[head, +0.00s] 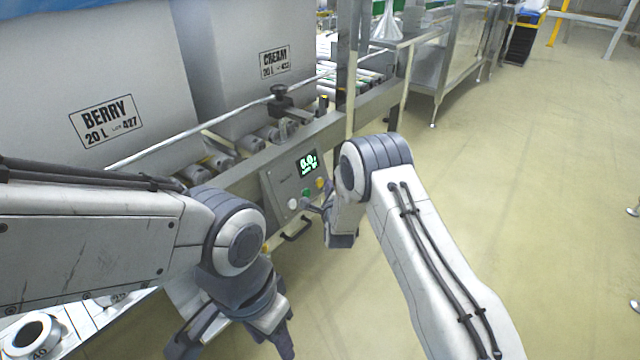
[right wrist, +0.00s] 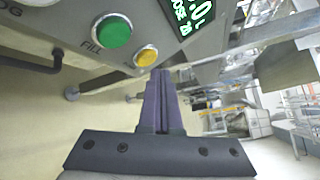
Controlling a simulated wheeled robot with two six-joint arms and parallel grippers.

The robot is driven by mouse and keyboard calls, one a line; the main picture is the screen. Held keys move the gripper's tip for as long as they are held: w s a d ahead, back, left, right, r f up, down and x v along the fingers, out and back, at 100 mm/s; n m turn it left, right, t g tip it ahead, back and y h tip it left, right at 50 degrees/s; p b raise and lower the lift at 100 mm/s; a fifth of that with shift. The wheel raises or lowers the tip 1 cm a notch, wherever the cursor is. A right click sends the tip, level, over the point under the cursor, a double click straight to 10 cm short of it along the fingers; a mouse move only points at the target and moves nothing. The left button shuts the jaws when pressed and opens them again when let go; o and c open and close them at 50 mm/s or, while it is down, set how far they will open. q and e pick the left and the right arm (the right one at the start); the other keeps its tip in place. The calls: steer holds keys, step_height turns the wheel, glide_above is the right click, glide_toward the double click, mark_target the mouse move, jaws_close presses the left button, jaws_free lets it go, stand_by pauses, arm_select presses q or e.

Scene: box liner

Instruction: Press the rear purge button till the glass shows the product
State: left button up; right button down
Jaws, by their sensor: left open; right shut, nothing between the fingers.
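A grey control panel (head: 281,186) on the conveyor's side carries a lit green-digit display (head: 308,163), a white button (head: 292,204), a green button (head: 305,192) and a yellow button (head: 320,183). In the right wrist view the green button (right wrist: 111,32) is marked FILL. The yellow button (right wrist: 146,56) has a label I cannot read fully. My right gripper (right wrist: 158,72) is shut and empty, its tips close to the yellow button; I cannot tell whether they touch. My left gripper (head: 235,348) is open and empty, low in front. I cannot make out the glass.
A metal post (head: 347,60) rises beside the panel. A dark handle (head: 297,230) sits below it. The floor (head: 530,190) on the right is clear.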

stand_by(0.8)
steer(key=shift+w+a+f+b, duration=0.15)
steer(key=shift+w+a+b, duration=0.1)
steer(key=shift+a+b, duration=0.1)
steer(key=shift+w+a+f+b, duration=0.15)
steer(key=shift+w+a+b, duration=0.1)
steer(key=shift+b, duration=0.1)
stand_by(0.6)
stand_by(0.8)
steer(key=shift+s+d+r+p, duration=0.3)
steer(key=shift+s+d+p, duration=0.05)
steer(key=shift+s+d, duration=0.2)
steer(key=shift+s+d+r+p, duration=0.45)
steer(key=shift+s+d+p, duration=0.1)
steer(key=shift+s+d, duration=0.3)
steer(key=shift+s+d+r+p, duration=0.4)
steer(key=shift+s+d+p, duration=0.15)
steer(key=shift+s+d, duration=0.3)
steer(key=shift+w, duration=0.1)
